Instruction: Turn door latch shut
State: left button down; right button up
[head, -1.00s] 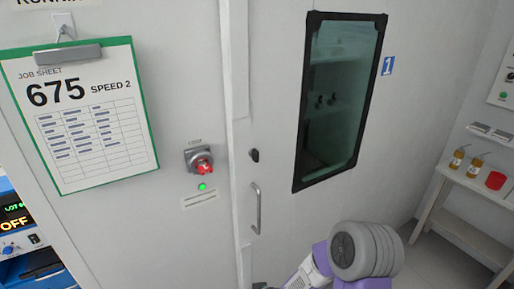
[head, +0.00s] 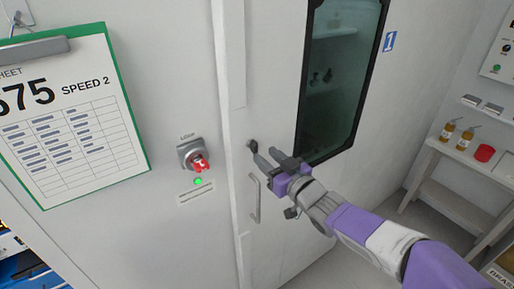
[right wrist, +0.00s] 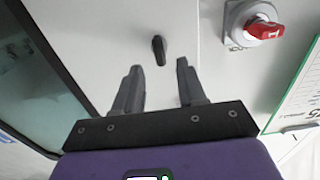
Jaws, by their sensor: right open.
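The door latch is a small black knob (head: 252,146) on the white door (head: 275,240), above the grey pull handle (head: 255,198). In the right wrist view the latch (right wrist: 159,50) stands out from the door, its lever roughly upright in that picture. My right gripper (head: 272,158) is open and empty, just right of the latch in the head view. In the right wrist view its fingers (right wrist: 157,78) point at the latch, which shows just beyond and between the tips. I see no contact. My left gripper is not in view.
A red rotary switch (head: 200,163) on a grey base, with a green light (head: 198,181) below, is left of the door. A job sheet clipboard (head: 65,115) hangs farther left. The door has a dark window (head: 340,80). A shelf with bottles (head: 447,131) stands at right.

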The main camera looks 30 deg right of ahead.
aim_at(256, 150)
jog(key=w, duration=0.5)
jog(key=shift+a, duration=0.2)
grip_shut()
jog(key=n+b, duration=0.4)
jog(key=b, duration=0.1)
jog(key=shift+a+f+n, duration=0.1)
jog(key=shift+f+n, duration=0.15)
jog(key=shift+n, duration=0.05)
jog(key=n+b, duration=0.3)
jog(key=shift+n, duration=0.3)
jog(key=n+b, duration=0.2)
jog(key=n, duration=0.2)
jog(key=shift+a+n+b, duration=0.1)
jog(key=shift+n+b, duration=0.2)
jog(key=n+b, duration=0.1)
jog(key=n, duration=0.4)
jog(key=shift+b, duration=0.35)
